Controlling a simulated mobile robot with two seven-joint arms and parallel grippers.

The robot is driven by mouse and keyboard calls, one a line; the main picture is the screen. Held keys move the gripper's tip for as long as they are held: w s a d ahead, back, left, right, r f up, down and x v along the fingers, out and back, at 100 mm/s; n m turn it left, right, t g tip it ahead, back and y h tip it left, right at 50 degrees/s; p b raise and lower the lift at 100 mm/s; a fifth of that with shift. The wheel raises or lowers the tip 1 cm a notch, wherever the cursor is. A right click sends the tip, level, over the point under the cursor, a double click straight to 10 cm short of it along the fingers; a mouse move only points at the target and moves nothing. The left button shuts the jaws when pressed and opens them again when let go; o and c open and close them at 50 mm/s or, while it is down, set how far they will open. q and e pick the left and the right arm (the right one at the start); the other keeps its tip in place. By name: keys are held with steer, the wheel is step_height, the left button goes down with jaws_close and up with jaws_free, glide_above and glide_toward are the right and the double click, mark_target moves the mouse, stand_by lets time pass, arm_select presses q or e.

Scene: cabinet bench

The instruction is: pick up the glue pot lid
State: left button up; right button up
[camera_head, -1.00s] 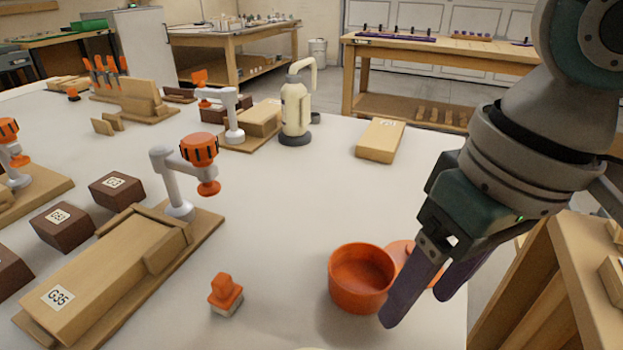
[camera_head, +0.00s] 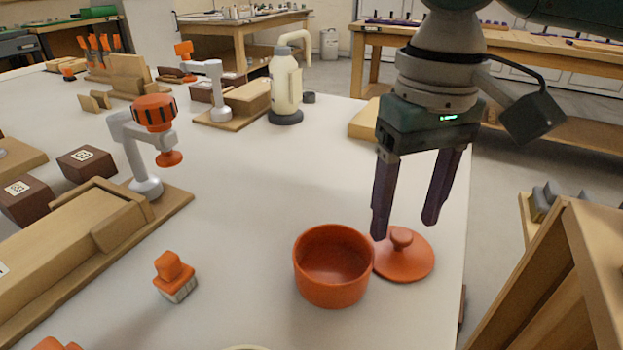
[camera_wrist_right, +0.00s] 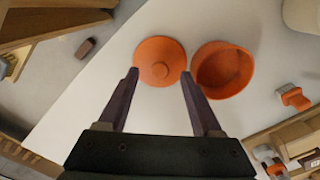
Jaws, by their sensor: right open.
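The orange glue pot lid (camera_head: 408,262) lies flat on the white bench with its round knob up, close to the bench's right edge. The open orange glue pot (camera_head: 333,278) stands just left of it and looks empty. My right gripper (camera_head: 404,230) is open and empty, fingers pointing down, above and slightly behind the lid. In the right wrist view the lid (camera_wrist_right: 160,62) shows beyond and between the two fingertips (camera_wrist_right: 159,72), with the pot (camera_wrist_right: 222,70) to its right. My left gripper is not in view.
An orange-handled brush (camera_head: 174,276) lies left of the pot. A wooden jig with a grey and orange clamp (camera_head: 146,150) stands further left. A cream flask (camera_head: 285,88) and a wooden block (camera_head: 364,122) are at the back. The bench middle is clear.

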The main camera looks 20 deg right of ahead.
step_height(320, 180, down, 2)
steer(key=shift+f, duration=0.1)
steer(key=shift+c, duration=0.3)
jaws_close()
stand_by(0.3)
